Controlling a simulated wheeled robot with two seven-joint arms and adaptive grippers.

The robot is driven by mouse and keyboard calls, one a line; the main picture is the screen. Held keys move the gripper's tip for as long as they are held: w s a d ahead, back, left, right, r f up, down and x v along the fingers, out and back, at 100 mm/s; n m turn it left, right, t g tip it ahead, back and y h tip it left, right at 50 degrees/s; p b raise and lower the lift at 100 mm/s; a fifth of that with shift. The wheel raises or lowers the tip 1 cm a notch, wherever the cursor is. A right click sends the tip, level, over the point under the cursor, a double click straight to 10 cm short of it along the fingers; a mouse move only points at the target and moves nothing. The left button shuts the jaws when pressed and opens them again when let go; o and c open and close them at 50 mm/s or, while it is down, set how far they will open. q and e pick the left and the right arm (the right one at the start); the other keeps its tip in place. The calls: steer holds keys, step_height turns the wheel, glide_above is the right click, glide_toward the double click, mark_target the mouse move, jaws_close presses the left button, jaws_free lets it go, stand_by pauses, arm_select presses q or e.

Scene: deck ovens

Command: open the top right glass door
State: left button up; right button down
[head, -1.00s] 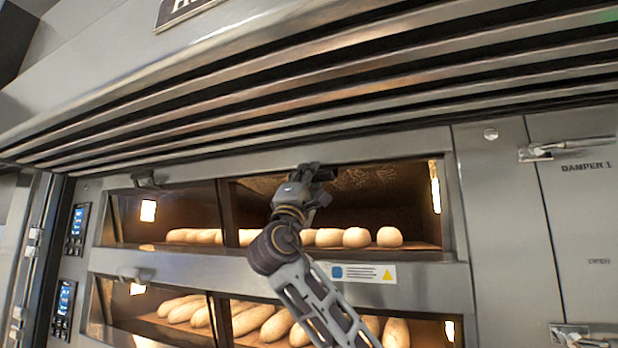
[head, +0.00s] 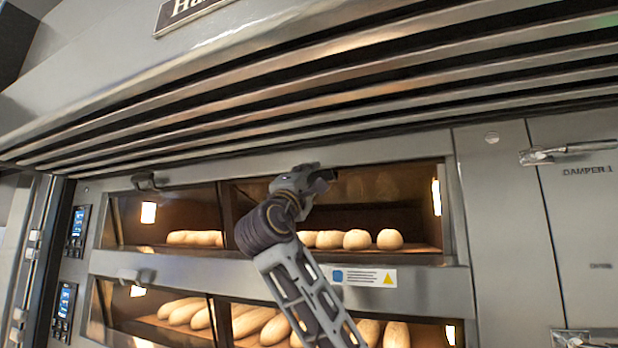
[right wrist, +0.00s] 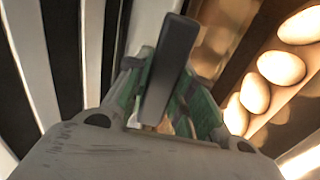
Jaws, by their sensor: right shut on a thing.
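The top right glass door (head: 390,185) is on the upper deck of the oven, above a row of pale loaves. A brownish band shows across the upper part of its opening; how far the door stands open I cannot tell. My right gripper (head: 322,178) is at the upper edge of this door, left of its middle. In the right wrist view it is shut on the dark bar handle (right wrist: 170,70), which lies between the green-sided fingers. The arm hides part of the opening. My left gripper is not in view.
The top left glass door (head: 165,215) has its own dark handle (head: 146,181). Slatted hood vents (head: 330,85) overhang the deck closely. A lower deck with loaves (head: 185,310) is below. A latched damper panel (head: 575,220) is at right.

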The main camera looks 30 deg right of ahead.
steer(key=shift+s+r, duration=0.1)
steer(key=shift+r, duration=0.1)
stand_by(0.3)
steer(key=c, duration=1.2)
jaws_free()
steer(key=v, duration=1.2)
steer(key=shift+r, duration=0.15)
steer(key=shift+a, duration=0.1)
